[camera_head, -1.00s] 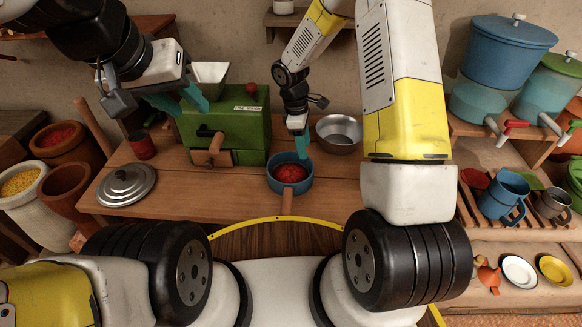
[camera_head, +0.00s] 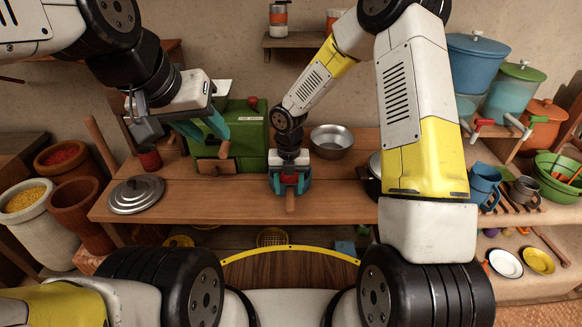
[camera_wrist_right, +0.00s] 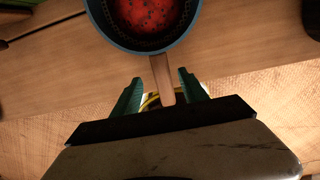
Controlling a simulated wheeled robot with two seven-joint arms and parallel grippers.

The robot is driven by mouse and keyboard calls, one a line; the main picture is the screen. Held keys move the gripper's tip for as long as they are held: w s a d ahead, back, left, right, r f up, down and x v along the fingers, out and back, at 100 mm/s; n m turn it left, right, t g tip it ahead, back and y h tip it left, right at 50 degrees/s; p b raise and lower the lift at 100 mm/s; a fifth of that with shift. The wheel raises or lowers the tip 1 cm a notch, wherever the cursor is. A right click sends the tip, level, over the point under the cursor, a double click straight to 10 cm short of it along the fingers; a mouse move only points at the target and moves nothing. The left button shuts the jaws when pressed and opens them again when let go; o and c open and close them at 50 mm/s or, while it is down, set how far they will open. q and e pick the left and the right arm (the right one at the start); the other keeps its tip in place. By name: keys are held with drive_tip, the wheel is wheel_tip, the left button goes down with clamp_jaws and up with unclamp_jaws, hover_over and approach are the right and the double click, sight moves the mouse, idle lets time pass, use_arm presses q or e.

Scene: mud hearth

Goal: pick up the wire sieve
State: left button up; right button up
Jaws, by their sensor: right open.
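A round blue-rimmed vessel with a wooden handle, which looks like the wire sieve (camera_wrist_right: 185,42), sits on the wooden table. It holds a red speckled mass, and its inside looks dark and mesh-like. In the head view my right gripper mostly covers it, leaving the handle (camera_head: 290,204) showing. My right gripper (camera_head: 290,182) is open above it. In the right wrist view the handle's end lies between the two teal fingers (camera_wrist_right: 158,80), with gaps on both sides. My left gripper (camera_head: 205,127) is open and empty in front of the green box.
The green box (camera_head: 243,132) stands left of the sieve. A metal bowl (camera_head: 331,140) is behind right, and a dark pot (camera_head: 371,178) is partly behind my right arm. A metal lid (camera_head: 136,194) lies at the table's left. Bare table lies between lid and sieve.

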sight(290, 195)
drive_tip(key=f, duration=0.5)
drive_tip(key=shift+s+d+f, duration=0.1)
drive_tip(key=shift+d+f, duration=0.05)
drive_tip(key=shift+d, duration=0.05)
drive_tip(key=shift+c, duration=0.4)
clamp_jaws()
